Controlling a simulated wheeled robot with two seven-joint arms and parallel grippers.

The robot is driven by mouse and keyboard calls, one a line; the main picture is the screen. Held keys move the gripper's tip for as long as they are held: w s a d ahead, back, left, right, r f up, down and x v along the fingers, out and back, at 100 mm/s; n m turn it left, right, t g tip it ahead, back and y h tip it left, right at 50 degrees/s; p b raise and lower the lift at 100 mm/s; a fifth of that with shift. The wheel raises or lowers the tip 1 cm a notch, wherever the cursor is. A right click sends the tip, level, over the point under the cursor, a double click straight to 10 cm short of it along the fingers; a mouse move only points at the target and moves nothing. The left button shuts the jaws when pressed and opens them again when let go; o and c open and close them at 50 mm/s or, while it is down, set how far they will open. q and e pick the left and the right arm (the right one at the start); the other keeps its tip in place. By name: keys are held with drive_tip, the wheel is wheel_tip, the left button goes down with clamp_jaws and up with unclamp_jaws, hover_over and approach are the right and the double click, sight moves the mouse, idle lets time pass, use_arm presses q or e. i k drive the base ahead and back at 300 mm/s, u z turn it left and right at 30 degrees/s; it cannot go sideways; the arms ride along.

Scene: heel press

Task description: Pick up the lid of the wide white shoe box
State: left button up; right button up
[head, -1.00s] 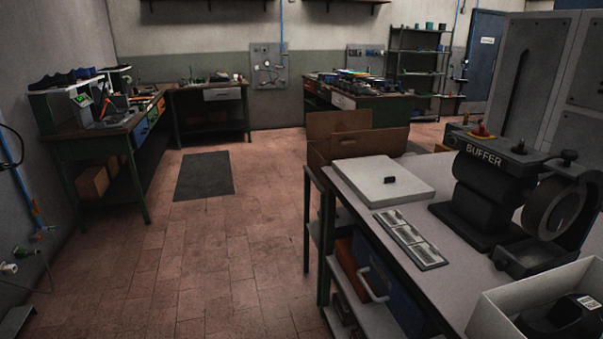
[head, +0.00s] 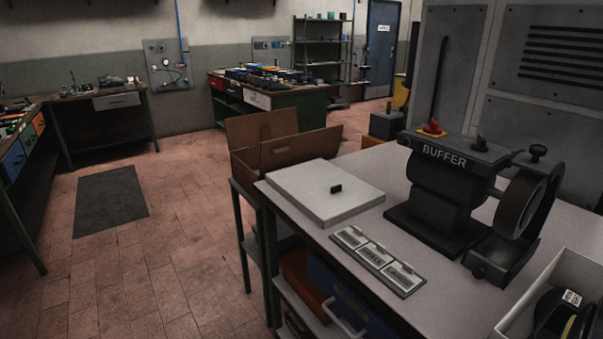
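A wide white flat lid (head: 318,196) lies on the near workbench, left of the buffer machine, with a small black block (head: 336,189) on top of it. An open white box (head: 572,272) stands at the bottom right corner, cut off by the picture edge. Dark items, one with a white label, lie in it. I cannot tell from this view whether the lid belongs to that box. Neither of my grippers shows.
A black buffer machine (head: 445,190) stands behind and right of the lid. A grey label plate (head: 377,260) lies at the bench's front edge. An open cardboard box (head: 275,145) stands beyond the bench's left end. The floor (head: 170,230) to the left is clear around a dark mat (head: 110,200).

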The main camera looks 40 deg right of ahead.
sight(328, 195)
drive_tip(key=i, duration=3.3)
drive_tip(key=z, duration=4.1)
